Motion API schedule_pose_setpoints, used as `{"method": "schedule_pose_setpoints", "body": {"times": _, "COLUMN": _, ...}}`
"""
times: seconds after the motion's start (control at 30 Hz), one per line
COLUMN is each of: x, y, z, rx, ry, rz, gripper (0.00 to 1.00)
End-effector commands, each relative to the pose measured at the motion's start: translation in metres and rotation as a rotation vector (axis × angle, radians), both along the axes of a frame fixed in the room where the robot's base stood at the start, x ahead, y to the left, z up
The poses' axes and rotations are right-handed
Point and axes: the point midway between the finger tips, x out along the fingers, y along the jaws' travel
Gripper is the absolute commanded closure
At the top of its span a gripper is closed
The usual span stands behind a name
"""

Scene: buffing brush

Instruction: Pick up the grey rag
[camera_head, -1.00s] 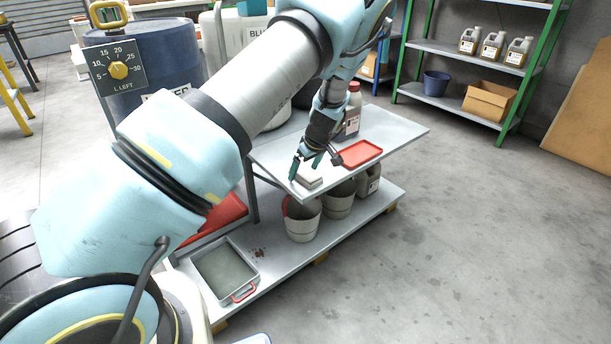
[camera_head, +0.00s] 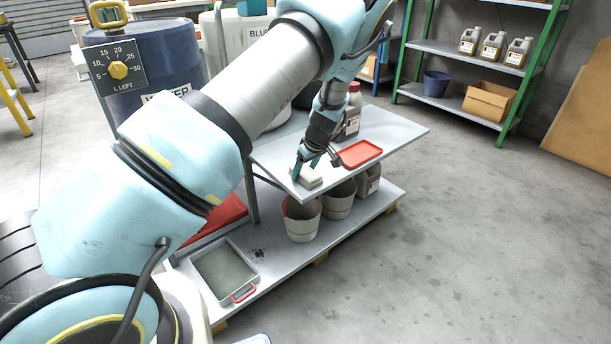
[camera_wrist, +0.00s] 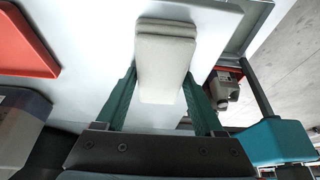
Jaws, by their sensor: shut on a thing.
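The grey rag (camera_head: 309,180) is a folded, pale grey pad on the upper shelf of the bench, near its front left edge. In the wrist view the rag (camera_wrist: 165,60) lies between my two green fingers. My gripper (camera_head: 306,168) is over the rag with its fingers down at its sides. In the wrist view my gripper (camera_wrist: 160,88) is shut on the near part of the rag. The rag appears to be at the shelf surface; I cannot tell whether it is lifted.
A red tray (camera_head: 360,153) lies right of the rag, with a grey red-capped bottle (camera_head: 350,118) behind it. Buckets (camera_head: 303,222) and a grey basin (camera_head: 226,270) stand on the lower shelf. A blue drum (camera_head: 150,58) stands at the left. The floor to the right is clear.

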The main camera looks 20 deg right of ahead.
Motion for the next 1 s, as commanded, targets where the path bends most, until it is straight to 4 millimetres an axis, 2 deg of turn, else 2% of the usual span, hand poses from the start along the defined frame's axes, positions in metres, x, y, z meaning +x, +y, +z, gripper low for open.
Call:
{"method": "schedule_pose_setpoints", "body": {"times": 0.03, "x": 0.000, "y": 0.000, "z": 0.000, "rx": 0.000, "ry": 0.000, "rz": 0.000, "gripper": 0.54}}
{"method": "schedule_pose_setpoints", "body": {"times": 0.33, "x": 0.000, "y": 0.000, "z": 0.000, "rx": 0.000, "ry": 0.000, "rz": 0.000, "gripper": 0.86}}
{"method": "schedule_pose_setpoints", "body": {"times": 0.53, "x": 0.000, "y": 0.000, "z": 0.001, "rx": -0.001, "ry": 0.000, "rz": 0.000, "gripper": 0.86}}
{"method": "schedule_pose_setpoints", "body": {"times": 0.67, "x": 0.000, "y": -0.001, "z": 0.012, "rx": -0.001, "ry": -0.001, "rz": -0.001, "gripper": 0.86}}
{"method": "schedule_pose_setpoints", "body": {"times": 1.0, "x": 0.000, "y": -0.001, "z": 0.077, "rx": -0.003, "ry": -0.002, "rz": 0.000, "gripper": 0.86}}
